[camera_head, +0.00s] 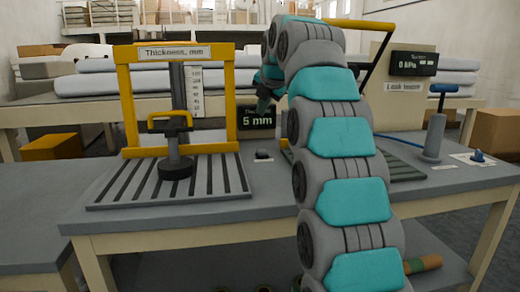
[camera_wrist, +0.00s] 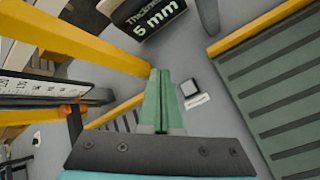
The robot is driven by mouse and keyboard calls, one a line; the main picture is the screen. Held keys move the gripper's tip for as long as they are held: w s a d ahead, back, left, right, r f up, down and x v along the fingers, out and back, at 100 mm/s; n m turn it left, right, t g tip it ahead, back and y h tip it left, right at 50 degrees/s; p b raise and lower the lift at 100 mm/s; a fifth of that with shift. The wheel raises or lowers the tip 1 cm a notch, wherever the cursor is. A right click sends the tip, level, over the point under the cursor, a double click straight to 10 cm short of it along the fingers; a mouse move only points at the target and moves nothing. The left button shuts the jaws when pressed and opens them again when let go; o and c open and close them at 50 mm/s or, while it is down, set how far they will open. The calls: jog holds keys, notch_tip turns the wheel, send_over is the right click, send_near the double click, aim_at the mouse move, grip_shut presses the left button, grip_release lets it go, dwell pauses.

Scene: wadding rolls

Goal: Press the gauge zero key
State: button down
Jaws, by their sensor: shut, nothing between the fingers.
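The gauge zero key appears to be the small dark key (camera_head: 263,155) on the grey bench, right of the yellow thickness gauge frame (camera_head: 125,105). In the head view my gripper (camera_head: 263,104) is above the bench, apart from the key, partly hidden by my arm.
The thickness display (camera_head: 257,118) reads 5 mm and stands behind the key; it also shows in the wrist view (camera_wrist: 148,18). The yellow frame and slotted plate (camera_head: 225,180) are to the left. A second slotted plate (camera_wrist: 285,110) with a yellow frame is to the right.

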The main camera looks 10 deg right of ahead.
aim_at(262, 152)
jog(key=shift+f, duration=0.1)
notch_tip(262, 152, down, 9)
jog(key=b, duration=0.7)
dwell(2.0)
jog(key=shift+f+b, duration=0.25)
jog(key=shift+b, duration=0.2)
jog(key=shift+f+b, duration=0.45)
jog(key=shift+f, duration=0.1)
dwell(0.6)
dwell(0.4)
jog(key=shift+r+p, duration=0.8)
jog(key=shift+r, duration=0.15)
